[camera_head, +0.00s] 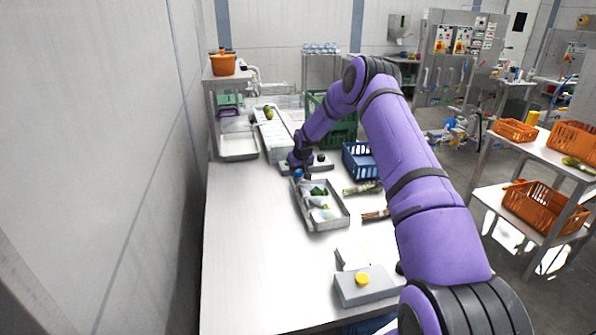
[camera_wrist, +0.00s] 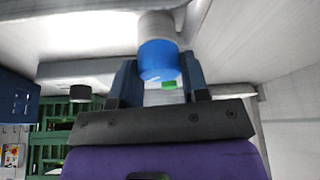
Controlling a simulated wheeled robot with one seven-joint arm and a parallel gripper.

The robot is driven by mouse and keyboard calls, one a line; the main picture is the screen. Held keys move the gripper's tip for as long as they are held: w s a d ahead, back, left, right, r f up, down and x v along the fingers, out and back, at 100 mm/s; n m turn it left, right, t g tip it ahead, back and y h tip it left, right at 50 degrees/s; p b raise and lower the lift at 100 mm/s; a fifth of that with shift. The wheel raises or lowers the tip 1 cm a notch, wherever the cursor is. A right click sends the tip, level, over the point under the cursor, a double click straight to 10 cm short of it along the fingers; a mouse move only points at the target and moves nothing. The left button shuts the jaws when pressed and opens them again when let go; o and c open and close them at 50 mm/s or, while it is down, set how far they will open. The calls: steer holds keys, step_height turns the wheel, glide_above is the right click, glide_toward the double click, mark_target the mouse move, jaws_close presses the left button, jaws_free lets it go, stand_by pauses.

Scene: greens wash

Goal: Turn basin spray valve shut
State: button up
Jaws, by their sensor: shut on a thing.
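A blue valve knob (camera_wrist: 158,60) with a white mark on its face sits on a pale grey cylindrical base in the wrist view. My gripper (camera_wrist: 160,80) has its two dark fingers on either side of this knob and is shut on it. A small green spot shows just beyond the knob. In the head view my gripper (camera_head: 299,167) reaches down at the far part of the steel table, and a bit of blue (camera_head: 298,174) shows at its tip. The knob's contact with the fingers is partly hidden.
A steel tray (camera_head: 329,226) with bagged greens lies just in front of my gripper. A blue crate (camera_head: 358,160) and a green crate (camera_head: 340,133) stand to the right and behind. A grey box with a yellow button (camera_head: 362,279) is near. The table's left front is clear.

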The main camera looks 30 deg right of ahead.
steer(key=m+h, duration=0.1)
steer(key=m, duration=0.3)
steer(key=shift+a+m+g+h, duration=0.15)
steer(key=shift+m+g+h, duration=0.15)
steer(key=shift+h, duration=0.1)
steer(key=m+g+h, duration=0.1)
steer(key=m, duration=0.3)
steer(key=shift+m, duration=0.3)
steer(key=m, duration=0.2)
steer(key=m+g+h, duration=0.1)
steer(key=m, duration=0.1)
steer(key=shift+w+g, duration=0.1)
steer(key=shift+g, duration=0.2)
steer(key=shift+m+g, duration=0.9)
steer(key=shift+m, duration=1.4)
steer(key=o, duration=0.9)
